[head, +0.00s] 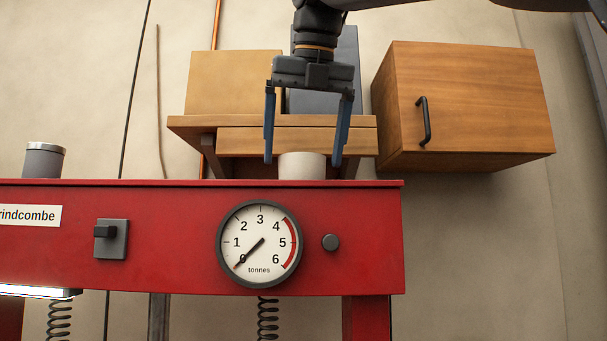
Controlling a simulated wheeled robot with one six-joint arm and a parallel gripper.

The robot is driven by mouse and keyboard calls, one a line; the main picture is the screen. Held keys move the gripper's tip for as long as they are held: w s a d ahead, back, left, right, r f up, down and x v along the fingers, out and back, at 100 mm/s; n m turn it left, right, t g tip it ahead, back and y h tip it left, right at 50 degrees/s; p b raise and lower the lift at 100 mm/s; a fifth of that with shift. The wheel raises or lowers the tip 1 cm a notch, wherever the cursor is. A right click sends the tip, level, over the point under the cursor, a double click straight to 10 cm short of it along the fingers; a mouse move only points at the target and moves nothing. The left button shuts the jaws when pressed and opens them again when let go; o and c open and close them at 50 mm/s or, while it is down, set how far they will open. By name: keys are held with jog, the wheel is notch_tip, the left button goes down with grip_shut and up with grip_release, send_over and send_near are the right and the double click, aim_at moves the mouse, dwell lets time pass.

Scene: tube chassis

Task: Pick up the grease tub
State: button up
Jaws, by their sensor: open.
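A pale, whitish round tub (303,168), which looks like the grease tub, stands on top of the red press beam. Its lower part is hidden behind the beam's front edge. No label shows on it. My gripper (303,161) points down over it with two blue fingers spread wide. One fingertip is left of the tub and the other right of it, with a gap in the picture on each side. The tips reach just below the level of its rim. I cannot tell whether the fingers are at the same depth as the tub.
A grey can with a silver lid (43,162) stands on the beam at far left. Behind my gripper is a wooden shelf (190,124) with a tan box (230,80) and a grey one. A wooden cabinet (470,105) hangs at right. The red beam (160,215) carries a dial gauge (259,243).

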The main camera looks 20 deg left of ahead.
aim_at(302, 163)
jog(key=shift+x, duration=1.55)
jog(key=c, duration=1.4)
